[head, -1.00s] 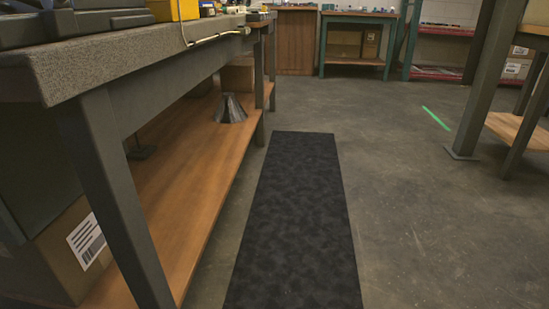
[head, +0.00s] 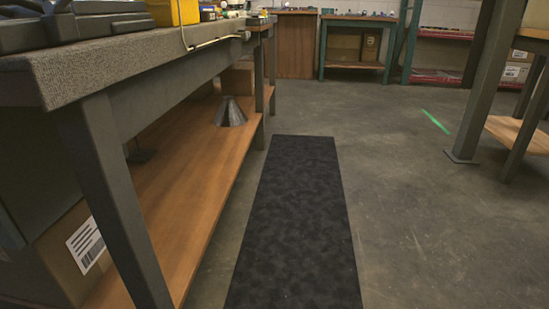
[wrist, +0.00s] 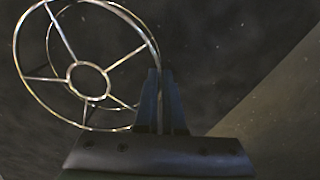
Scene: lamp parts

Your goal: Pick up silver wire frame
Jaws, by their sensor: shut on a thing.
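The silver wire frame (wrist: 69,41) shows in the wrist view at the upper left. It has thin shiny outer rings joined by spokes to a small inner ring. My gripper (wrist: 162,78) is shut on the right side of its outer ring, and the wire runs between the two dark fingers. The frame extends to the left of the fingers, and its top is cut off by the picture edge. In the head view neither my gripper nor the wire frame shows.
In the head view a workbench (head: 130,50) with a wooden lower shelf (head: 170,215) runs along the left. A dark metal cone (head: 230,113) stands on the shelf. A black mat (head: 295,220) lies on the open concrete floor. Another bench (head: 355,45) stands at the back.

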